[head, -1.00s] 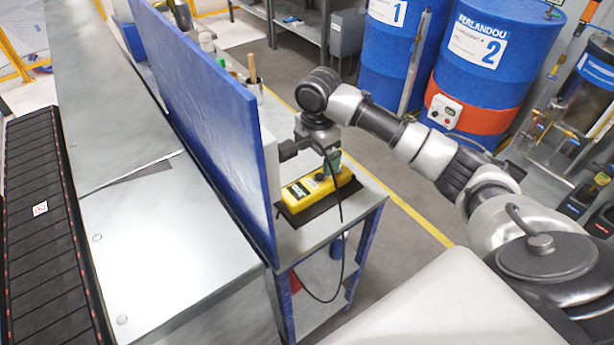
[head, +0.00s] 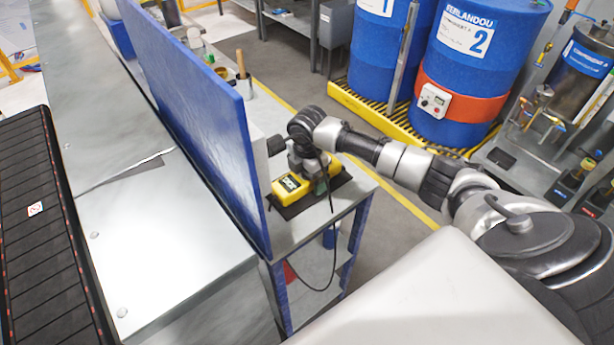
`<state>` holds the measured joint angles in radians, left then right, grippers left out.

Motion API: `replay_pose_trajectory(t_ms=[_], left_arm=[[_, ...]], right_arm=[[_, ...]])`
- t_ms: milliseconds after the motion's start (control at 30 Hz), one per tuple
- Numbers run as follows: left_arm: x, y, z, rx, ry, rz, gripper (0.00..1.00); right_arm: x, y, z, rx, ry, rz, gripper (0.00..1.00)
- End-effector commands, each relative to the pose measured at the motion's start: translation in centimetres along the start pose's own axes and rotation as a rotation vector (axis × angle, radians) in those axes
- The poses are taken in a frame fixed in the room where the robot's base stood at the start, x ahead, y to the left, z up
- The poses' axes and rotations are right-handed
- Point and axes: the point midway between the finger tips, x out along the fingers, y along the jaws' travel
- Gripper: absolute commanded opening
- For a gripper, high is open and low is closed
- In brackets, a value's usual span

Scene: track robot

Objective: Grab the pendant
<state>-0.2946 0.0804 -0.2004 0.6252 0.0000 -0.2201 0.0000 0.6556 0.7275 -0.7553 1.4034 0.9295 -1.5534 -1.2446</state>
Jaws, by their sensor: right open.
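The pendant (head: 288,189) is a yellow box with a dark label. It lies on a dark mat (head: 300,206) on a small blue-legged metal table (head: 325,213), close beside a blue panel. A black cable hangs from it over the table's front edge. My right gripper (head: 310,178) is over the middle of the pendant, pointing down and open. Its wrist hides much of the pendant, and I cannot tell if the fingers touch it. My left gripper is not in view.
The tall blue panel (head: 195,120) stands just left of the pendant. A metal cabinet top (head: 160,235) and a dark conveyor (head: 40,230) lie further left. A cup with a brush (head: 243,85) stands behind on the table. Blue drums (head: 465,65) stand at the back right.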

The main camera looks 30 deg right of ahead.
Motion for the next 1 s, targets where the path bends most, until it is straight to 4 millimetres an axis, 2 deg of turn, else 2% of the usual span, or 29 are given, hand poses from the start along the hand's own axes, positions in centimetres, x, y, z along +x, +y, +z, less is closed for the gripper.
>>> replay_pose_trajectory(t_ms=[33, 67, 500, 833, 1000], left_arm=[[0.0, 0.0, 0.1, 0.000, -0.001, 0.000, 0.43], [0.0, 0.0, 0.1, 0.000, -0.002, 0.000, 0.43], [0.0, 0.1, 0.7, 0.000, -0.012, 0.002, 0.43], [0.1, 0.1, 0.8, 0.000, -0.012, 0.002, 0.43], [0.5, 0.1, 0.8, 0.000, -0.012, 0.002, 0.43]], right_arm=[[0.0, 0.0, 0.0, 0.000, 0.000, 0.000, 0.96], [0.0, 0.0, 0.0, 0.000, 0.000, 0.000, 0.91], [-0.1, 0.0, 0.0, 0.000, 0.000, 0.000, 0.24], [-0.5, 0.1, 0.0, 0.000, 0.000, 0.004, 0.22], [-1.8, 0.2, 0.0, -0.001, 0.000, 0.006, 0.22]])
